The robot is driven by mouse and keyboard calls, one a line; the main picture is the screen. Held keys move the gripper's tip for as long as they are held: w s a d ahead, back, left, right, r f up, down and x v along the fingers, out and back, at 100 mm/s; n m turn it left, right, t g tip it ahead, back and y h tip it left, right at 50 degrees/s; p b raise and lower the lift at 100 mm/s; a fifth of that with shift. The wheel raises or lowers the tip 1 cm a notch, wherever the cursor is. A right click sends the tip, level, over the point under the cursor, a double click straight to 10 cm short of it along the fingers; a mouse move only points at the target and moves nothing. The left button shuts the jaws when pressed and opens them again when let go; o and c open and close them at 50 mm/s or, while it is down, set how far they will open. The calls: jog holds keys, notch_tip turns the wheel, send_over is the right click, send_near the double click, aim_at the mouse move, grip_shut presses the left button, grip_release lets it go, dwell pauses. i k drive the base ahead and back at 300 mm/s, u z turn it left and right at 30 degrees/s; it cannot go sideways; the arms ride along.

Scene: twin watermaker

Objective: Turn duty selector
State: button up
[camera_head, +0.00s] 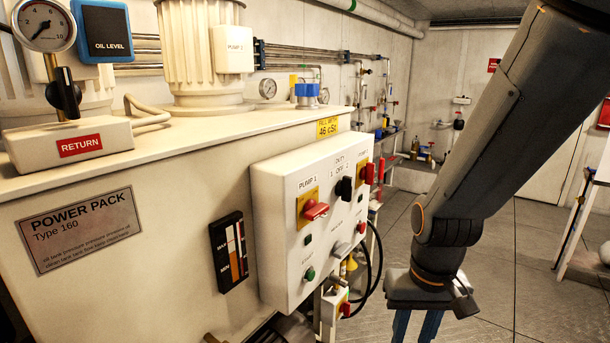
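The duty selector (345,188) is a black rotary knob on the white control panel (276,230), under the label "DUTY 1 OFF 2". At this angle I cannot tell which mark it points to. My gripper (417,326) hangs downward at the lower right of the panel, apart from the selector and well below it. Its two blue fingers stand apart with nothing seen between them. Their tips are cut off by the bottom edge of the picture.
A red "PUMP 1" handle (316,210) sits left of the selector, and another red handle (368,173) sits right of it. Black cables (376,262) loop from the panel's right side. The cream power pack (168,215) fills the left. Open floor (500,260) lies at right.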

aim_at(343, 189)
jog(key=k, duration=0.5)
jog(key=z, duration=2.05)
jog(key=i, duration=1.3)
jog(key=u, duration=2.2)
